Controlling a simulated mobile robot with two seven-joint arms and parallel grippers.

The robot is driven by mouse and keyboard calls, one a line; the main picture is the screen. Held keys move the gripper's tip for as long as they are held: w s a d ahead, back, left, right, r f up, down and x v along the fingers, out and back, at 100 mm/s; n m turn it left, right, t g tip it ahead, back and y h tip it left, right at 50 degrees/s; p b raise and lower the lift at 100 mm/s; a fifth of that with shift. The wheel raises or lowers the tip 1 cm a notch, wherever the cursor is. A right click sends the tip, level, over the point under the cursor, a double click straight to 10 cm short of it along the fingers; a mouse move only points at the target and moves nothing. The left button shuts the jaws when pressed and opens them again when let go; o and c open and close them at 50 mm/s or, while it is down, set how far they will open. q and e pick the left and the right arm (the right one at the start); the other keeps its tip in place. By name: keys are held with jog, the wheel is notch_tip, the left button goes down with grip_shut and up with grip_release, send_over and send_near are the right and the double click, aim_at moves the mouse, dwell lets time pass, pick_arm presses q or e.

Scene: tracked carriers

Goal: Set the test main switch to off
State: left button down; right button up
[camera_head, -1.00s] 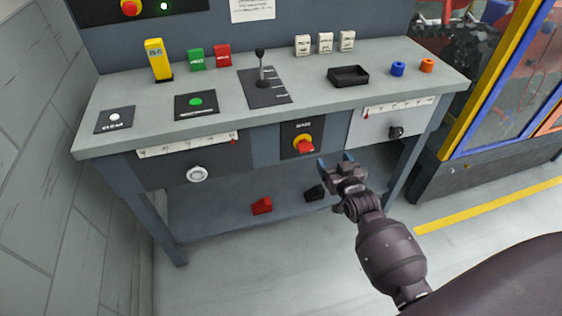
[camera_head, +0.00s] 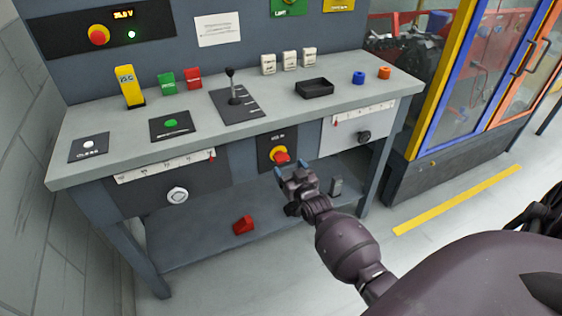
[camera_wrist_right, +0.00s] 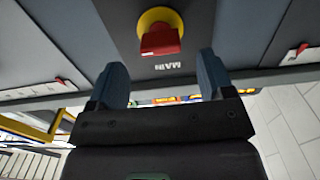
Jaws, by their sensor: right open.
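The main switch (camera_head: 281,156) is a red handle on a yellow round base, on a dark plate on the bench's front panel. In the right wrist view the red handle (camera_wrist_right: 160,40) shows beyond the fingertips, with the label "MAIN" on the plate beside it. My right gripper (camera_head: 290,170) is just below and slightly right of the switch in the head view. Its two blue-tipped fingers (camera_wrist_right: 163,78) are apart with nothing between them, and they do not appear to touch the handle. My left gripper is not in view.
The bench top (camera_head: 200,125) holds a lever (camera_head: 232,85), a black tray (camera_head: 314,88) and small coloured blocks. Sliding scales with knobs flank the switch. A red object (camera_head: 243,225) lies on the lower shelf. A caged machine (camera_head: 470,110) stands at right.

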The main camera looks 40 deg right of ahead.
aim_at(284, 162)
jog(key=b+x, duration=0.1)
jog(key=x, duration=0.3)
jog(key=shift+w+f, duration=0.1)
jog(key=shift+f, duration=0.05)
jog(key=shift+w+d, duration=0.1)
jog(key=shift+w, duration=0.25)
jog(key=c, duration=0.9)
